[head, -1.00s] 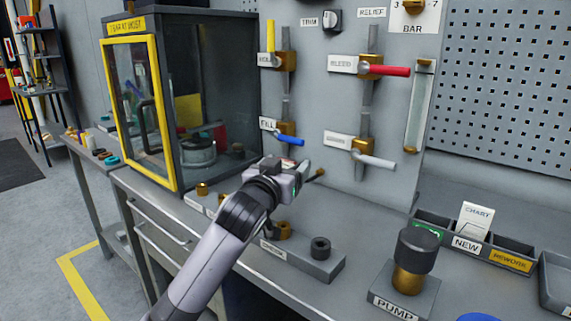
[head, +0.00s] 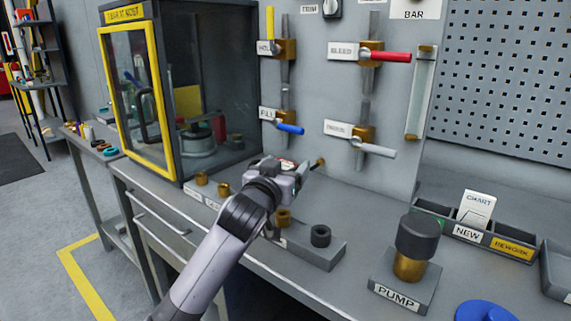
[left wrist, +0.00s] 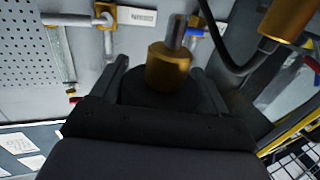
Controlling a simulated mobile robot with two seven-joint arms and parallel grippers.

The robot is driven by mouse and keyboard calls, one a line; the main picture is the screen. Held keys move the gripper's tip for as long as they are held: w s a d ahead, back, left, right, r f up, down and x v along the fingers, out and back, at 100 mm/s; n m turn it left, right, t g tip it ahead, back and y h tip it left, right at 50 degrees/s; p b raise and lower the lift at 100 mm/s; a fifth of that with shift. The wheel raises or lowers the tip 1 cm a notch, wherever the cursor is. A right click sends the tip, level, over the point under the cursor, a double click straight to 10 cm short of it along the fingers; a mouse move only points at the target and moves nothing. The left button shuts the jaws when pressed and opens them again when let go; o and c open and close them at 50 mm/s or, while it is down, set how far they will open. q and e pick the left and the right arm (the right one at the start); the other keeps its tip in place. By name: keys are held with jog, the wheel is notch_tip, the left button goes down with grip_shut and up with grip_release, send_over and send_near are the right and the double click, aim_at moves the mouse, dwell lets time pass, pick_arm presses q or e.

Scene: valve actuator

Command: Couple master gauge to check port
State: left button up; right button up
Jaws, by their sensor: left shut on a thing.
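My left gripper (head: 288,172) is over the bench in front of the valve panel. In the left wrist view my left gripper (left wrist: 160,78) is shut on a dark round body with a brass fitting (left wrist: 168,68) and a grey stem, seemingly the master gauge. Its dial face is hidden from that view. In the head view a small brass tip (head: 319,162) shows just right of the gripper; I cannot tell whether it belongs to the held part or the panel. No check port can be identified for sure. My right gripper is not in view.
A valve panel (head: 400,105) with coloured levers stands behind the gripper. A bench rail carries a brass fitting (head: 283,217) and a black ring (head: 320,236). A glass cabinet (head: 221,85) is left, a pump (head: 410,262) right. A black hose (left wrist: 228,62) hangs nearby.

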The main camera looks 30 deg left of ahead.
pick_arm(q)
notch_tip(320, 180, down, 2)
jog(key=shift+f+b, duration=0.2)
jog(key=shift+b, duration=0.45)
jog(key=shift+f, duration=0.1)
jog(key=shift+p, duration=0.75)
dwell(1.1)
jog(key=shift+f+b, duration=0.95)
jog(key=shift+f, duration=0.7)
jog(key=o, duration=1.3)
jog(key=shift+f, duration=0.1)
jog(key=shift+s, duration=0.1)
jog(key=shift+v, duration=3.55)
